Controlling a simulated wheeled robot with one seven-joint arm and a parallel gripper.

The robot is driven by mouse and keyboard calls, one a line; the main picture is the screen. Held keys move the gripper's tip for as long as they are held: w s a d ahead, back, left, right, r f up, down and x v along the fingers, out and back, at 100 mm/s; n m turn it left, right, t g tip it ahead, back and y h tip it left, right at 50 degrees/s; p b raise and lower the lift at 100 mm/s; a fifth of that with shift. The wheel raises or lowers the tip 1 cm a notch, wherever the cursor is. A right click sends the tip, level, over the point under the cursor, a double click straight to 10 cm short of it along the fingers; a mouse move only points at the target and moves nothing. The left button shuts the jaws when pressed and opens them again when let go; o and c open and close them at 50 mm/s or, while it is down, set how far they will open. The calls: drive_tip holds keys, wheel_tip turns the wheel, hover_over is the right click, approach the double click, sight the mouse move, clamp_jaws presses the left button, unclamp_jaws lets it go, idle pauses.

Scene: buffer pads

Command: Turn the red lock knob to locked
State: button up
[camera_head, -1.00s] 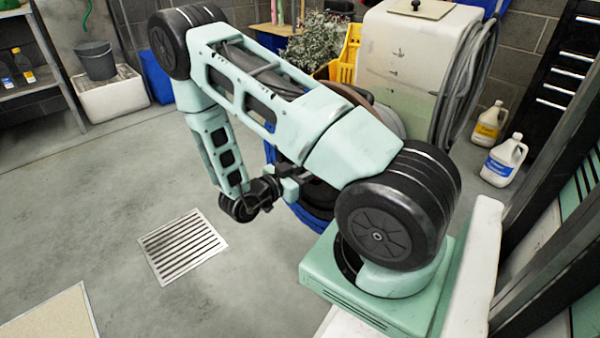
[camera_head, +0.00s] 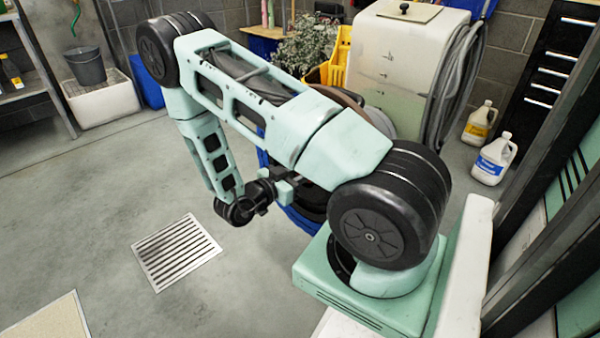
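No red lock knob can be made out in the head view. My gripper (camera_head: 290,186) is in the middle of the picture, at the end of my folded mint-green arm. It is small here and partly behind my arm, so I cannot tell whether its fingers are open or shut. I see nothing held in it. A round floor machine with a blue rim (camera_head: 302,222) is partly hidden behind my arm and gripper.
A metal floor drain (camera_head: 176,252) lies left of my arm on open grey floor. A cream cabinet (camera_head: 400,65) with a grey hose stands behind. Two jugs, yellow-labelled (camera_head: 479,124) and blue-labelled (camera_head: 492,160), stand at right. A white sink (camera_head: 103,98) holds a grey bucket (camera_head: 85,66).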

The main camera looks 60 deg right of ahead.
clamp_jaws()
drive_tip(key=m+b, duration=0.1)
drive_tip(key=m, duration=0.5)
drive_tip(key=shift+m+b, duration=0.4)
drive_tip(key=shift+m+b, duration=1.85)
drive_tip(key=shift+m, duration=1.65)
